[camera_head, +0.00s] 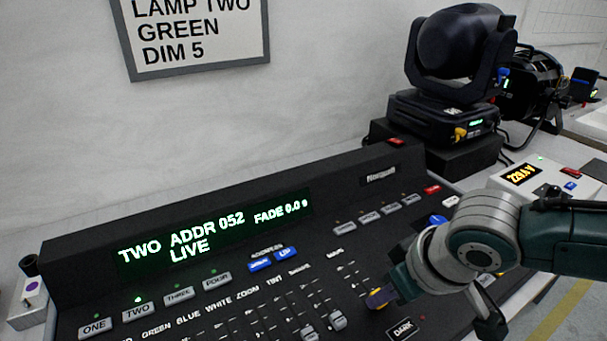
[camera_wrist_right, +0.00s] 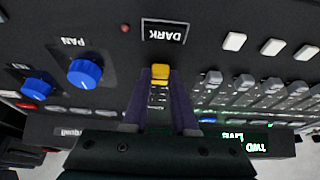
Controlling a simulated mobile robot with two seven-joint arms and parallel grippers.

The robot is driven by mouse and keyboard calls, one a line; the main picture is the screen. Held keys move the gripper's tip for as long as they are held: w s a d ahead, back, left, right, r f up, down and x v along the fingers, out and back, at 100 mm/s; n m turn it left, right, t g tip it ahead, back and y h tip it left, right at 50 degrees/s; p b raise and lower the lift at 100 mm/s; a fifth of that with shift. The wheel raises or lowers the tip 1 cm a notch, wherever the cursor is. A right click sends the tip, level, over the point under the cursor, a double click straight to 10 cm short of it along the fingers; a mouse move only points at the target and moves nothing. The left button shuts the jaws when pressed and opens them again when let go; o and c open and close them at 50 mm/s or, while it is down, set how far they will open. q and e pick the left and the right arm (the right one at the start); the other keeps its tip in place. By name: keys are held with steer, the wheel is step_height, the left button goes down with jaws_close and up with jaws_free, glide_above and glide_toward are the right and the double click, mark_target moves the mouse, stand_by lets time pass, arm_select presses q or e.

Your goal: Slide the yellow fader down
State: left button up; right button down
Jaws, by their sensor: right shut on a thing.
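The yellow fader (camera_wrist_right: 159,76) is a small yellow cap on the black lighting console (camera_head: 75,259). In the wrist view it sits between the fingertips of my right gripper (camera_wrist_right: 160,88), close to the DARK button (camera_wrist_right: 165,33), which appears upside down there. In the head view the fader cap (camera_head: 377,297) shows at the tip of my right gripper (camera_head: 385,293), just above and left of the DARK button (camera_head: 403,329). My right gripper is shut on the fader. My left gripper is not in view.
Other faders (camera_head: 337,320) stand in a row left of the yellow one. Blue knobs (camera_wrist_right: 85,73) lie beside the gripper in the wrist view. A black moving-head lamp (camera_head: 456,52) stands behind the console. A sign (camera_head: 196,34) on the wall reads LAMP TWO GREEN DIM 5.

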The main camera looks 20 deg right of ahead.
steer(key=c, duration=0.7)
jaws_free()
steer(key=shift+p+v, duration=1.7)
steer(key=shift+v, duration=3.25)
